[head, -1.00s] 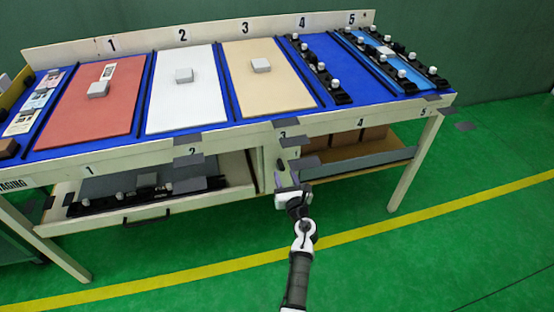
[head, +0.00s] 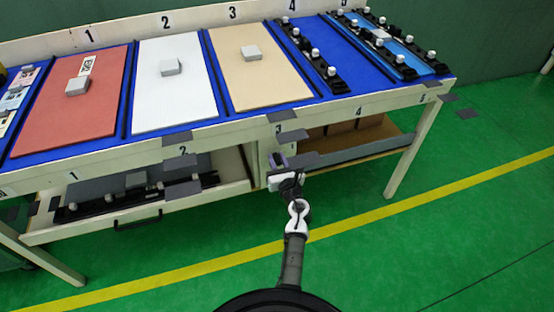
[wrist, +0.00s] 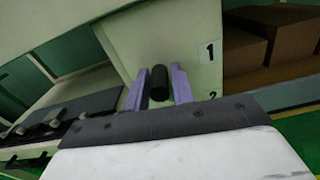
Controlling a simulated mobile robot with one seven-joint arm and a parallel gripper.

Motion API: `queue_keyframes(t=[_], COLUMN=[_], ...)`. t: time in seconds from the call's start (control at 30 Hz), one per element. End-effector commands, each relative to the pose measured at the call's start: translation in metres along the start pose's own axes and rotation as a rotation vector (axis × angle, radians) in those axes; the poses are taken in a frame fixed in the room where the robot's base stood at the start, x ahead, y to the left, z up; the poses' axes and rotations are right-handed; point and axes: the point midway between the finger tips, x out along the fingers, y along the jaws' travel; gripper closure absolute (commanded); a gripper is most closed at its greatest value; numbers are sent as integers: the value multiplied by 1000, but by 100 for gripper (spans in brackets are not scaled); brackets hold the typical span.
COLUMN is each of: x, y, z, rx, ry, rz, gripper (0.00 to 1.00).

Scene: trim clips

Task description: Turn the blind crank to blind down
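My gripper (head: 277,161) is at the bench's front, beside the pale post between the drawer and the open shelf. In the wrist view its two purple fingers (wrist: 159,88) are apart, pointing toward a pale panel (wrist: 190,45) marked 1 and 2. A short black cylinder (wrist: 159,83), which may be the crank's handle, shows between the fingers, with narrow gaps at its sides. I cannot tell how deep it sits between them. No crank arm or blind can be made out.
The bench top holds a red panel (head: 75,115), a white panel (head: 160,105), a tan panel (head: 262,85) and black strips with white knobs. An open drawer (head: 130,221) is left of my gripper; a shelf with brown boxes (head: 345,130) is right. The green floor in front is clear.

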Motion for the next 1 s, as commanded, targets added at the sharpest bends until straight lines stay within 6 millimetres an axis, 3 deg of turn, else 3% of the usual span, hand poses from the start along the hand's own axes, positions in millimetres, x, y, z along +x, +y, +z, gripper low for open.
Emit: queue_keyframes(t=[0.03,0.17,0.73,0.77,0.8,0.9,1.0], x=[0,0,1,1,1,0,0], y=[0,0,-6,-6,-6,-6,-6], z=[0,0,1,2,2,1,1], rx=[0,0,130,129,129,129,129], ry=[0,0,-1,-1,-1,-1,-1], rz=[0,0,0,0,0,0,0], gripper=[83,100,100,78,73,60,60])
